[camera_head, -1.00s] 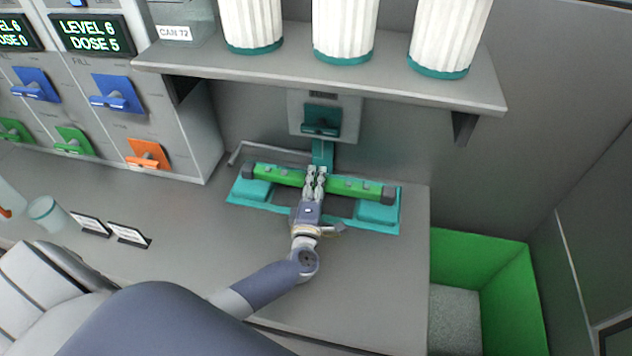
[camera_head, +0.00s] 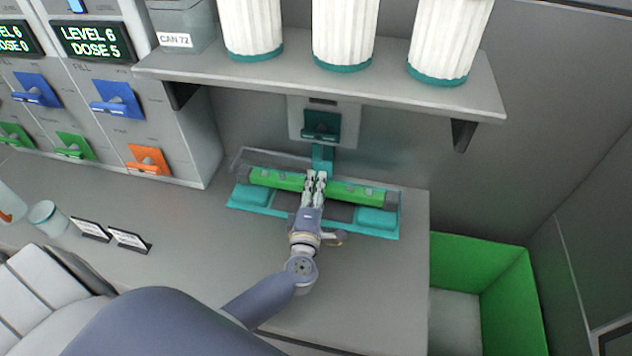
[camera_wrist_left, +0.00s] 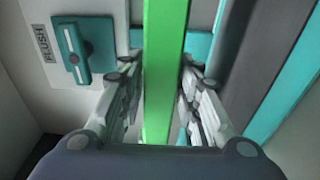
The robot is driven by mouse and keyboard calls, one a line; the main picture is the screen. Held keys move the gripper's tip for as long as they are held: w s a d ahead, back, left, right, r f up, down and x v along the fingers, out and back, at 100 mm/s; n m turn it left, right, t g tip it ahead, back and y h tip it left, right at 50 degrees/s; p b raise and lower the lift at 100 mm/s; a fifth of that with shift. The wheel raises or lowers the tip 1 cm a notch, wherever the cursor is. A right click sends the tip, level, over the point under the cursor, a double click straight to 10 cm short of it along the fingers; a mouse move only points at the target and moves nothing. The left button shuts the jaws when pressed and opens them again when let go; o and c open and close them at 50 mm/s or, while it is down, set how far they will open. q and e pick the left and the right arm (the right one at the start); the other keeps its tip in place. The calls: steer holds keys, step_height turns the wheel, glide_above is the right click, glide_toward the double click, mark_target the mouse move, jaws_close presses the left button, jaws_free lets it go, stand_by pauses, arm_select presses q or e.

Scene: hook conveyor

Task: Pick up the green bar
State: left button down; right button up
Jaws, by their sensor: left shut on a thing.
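The green bar (camera_head: 352,191) is long, with dark grey ends, and lies level above or on a teal cradle (camera_head: 252,197) on the counter. My left gripper (camera_head: 316,178) is shut on the middle of the green bar. In the left wrist view the green bar (camera_wrist_left: 165,70) runs between the two fingers of my left gripper (camera_wrist_left: 160,95). The fingers hide a short middle part of the bar in the head view. I cannot tell how far the bar is clear of the cradle. My right gripper is not in view.
A teal flush handle (camera_head: 321,124) is on the wall just behind the bar, under a shelf (camera_head: 330,82) with white canisters (camera_head: 345,30). A green bin (camera_head: 480,244) stands right of the counter. Dispensers with coloured levers (camera_head: 118,95) stand left.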

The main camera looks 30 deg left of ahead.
arm_select(q)
steer(key=v, duration=0.4)
steer(key=r+b+v, duration=0.1)
steer(key=v, duration=0.8)
steer(key=shift+d+r+b, duration=0.35)
steer(key=shift+d+r, duration=0.05)
steer(key=s+d+r+m+h, duration=0.1)
steer(key=s+r+m+h, duration=0.1)
steer(key=r, duration=0.3)
steer(key=s+d+r+m+t+h, duration=0.1)
steer(key=s+r+m+h, duration=0.1)
steer(key=s+r+h, duration=0.2)
steer(key=shift+d+r, duration=0.3)
steer(key=shift+r, duration=0.25)
